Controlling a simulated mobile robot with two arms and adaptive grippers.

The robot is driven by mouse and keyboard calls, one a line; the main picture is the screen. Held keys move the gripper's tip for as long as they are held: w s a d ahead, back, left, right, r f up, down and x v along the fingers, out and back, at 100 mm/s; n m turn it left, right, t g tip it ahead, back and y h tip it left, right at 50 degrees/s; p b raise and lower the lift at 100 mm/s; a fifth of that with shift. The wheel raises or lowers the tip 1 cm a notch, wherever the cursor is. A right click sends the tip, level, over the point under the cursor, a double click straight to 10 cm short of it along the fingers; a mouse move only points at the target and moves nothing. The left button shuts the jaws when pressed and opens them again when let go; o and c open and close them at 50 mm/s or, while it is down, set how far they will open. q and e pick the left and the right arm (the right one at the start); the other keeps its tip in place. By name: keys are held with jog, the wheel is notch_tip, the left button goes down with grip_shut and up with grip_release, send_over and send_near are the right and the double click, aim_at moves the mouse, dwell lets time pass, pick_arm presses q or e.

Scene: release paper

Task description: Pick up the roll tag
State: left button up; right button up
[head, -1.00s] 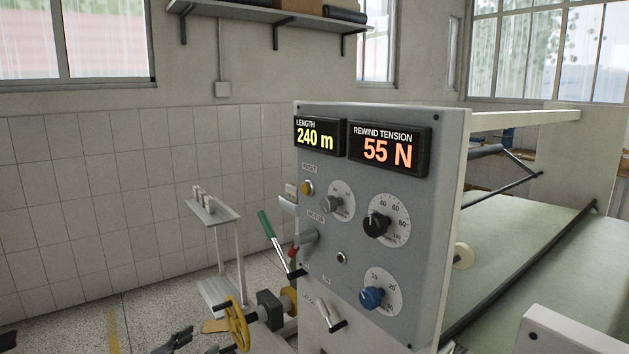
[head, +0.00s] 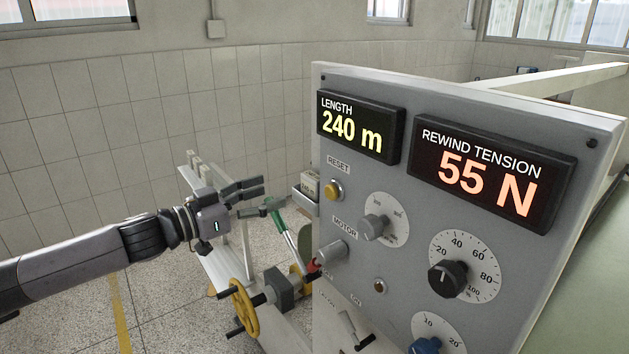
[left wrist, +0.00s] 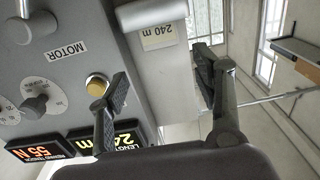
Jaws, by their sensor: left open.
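The roll tag (left wrist: 158,37), a pale label printed "240 m", shows upside down in the left wrist view on a light grey holder. In the head view the tag (head: 309,189) is small at the left edge of the control panel, below the length display. My left gripper (head: 268,195) is open and empty, to the left of the tag with its fingers pointing at it. In the left wrist view the two fingertips of the left gripper (left wrist: 165,76) are spread, with the tag beyond them and between their lines. My right gripper is in neither view.
The grey control panel (head: 330,235) stands close to the right of the gripper, with a yellow reset button (head: 334,190) and knobs. A green-handled lever (head: 277,215) is just below the fingers. A yellow handwheel (head: 241,305) is lower. Free room lies left.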

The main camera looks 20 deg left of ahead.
aim_at(308, 178)
pick_arm(q)
jog(key=p+x, duration=0.1)
jog(key=x, duration=0.6)
jog(key=shift+w+a+p, duration=0.1)
jog(key=shift+w+p, duration=0.05)
jog(key=shift+p, duration=0.25)
jog(key=shift+w+d+r+p, duration=0.1)
jog(key=shift+w+d+p, duration=0.25)
jog(key=shift+d, duration=0.05)
jog(key=p+x, duration=0.1)
jog(key=x, duration=0.2)
jog(key=shift+w+d+r, duration=0.1)
jog(key=shift+w+d, duration=0.35)
jog(key=shift+w, duration=0.1)
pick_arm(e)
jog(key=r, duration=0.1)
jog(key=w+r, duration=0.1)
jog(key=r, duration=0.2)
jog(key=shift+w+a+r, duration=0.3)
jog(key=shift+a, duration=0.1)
pick_arm(q)
jog(key=shift+s+a, duration=0.1)
jog(key=shift+c, duration=0.7)
jog(key=c, duration=0.8)
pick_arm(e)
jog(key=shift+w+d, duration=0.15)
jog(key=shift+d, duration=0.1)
